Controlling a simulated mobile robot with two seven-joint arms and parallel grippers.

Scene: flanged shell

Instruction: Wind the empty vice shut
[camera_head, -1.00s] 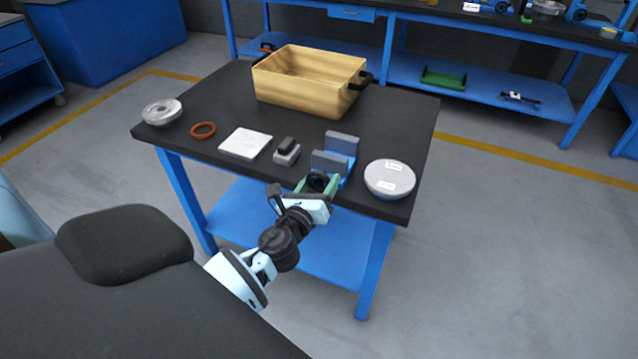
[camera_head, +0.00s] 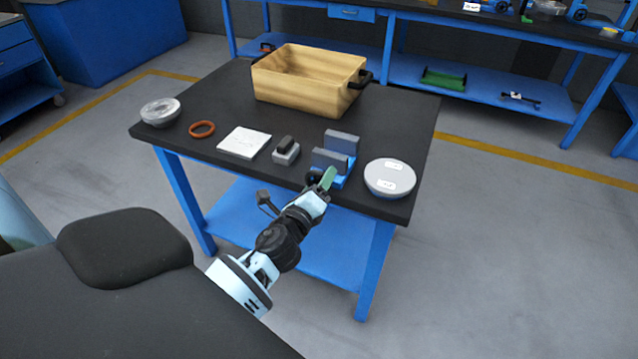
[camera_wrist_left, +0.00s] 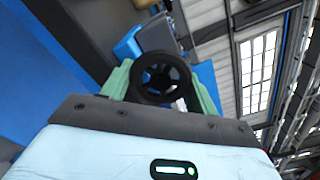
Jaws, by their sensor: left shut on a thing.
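The vice (camera_head: 336,152) stands near the front edge of the table, with two grey jaws on a blue body. A gap shows between its jaws, and nothing is in it. My left gripper (camera_head: 322,180) is at the vice's front side. In the left wrist view its green fingers (camera_wrist_left: 160,85) are shut on the black handwheel (camera_wrist_left: 161,72), one on each side of the rim. The blue vice body (camera_wrist_left: 130,44) shows behind the wheel. In the head view the wheel is mostly hidden by the gripper. My right gripper is not in view.
A grey round flanged part (camera_head: 390,178) sits close to the right of the vice. To the left are a small grey block (camera_head: 286,152), a white plate (camera_head: 244,142), an orange ring (camera_head: 202,129) and a metal shell (camera_head: 160,112). A wooden crate (camera_head: 300,85) stands behind.

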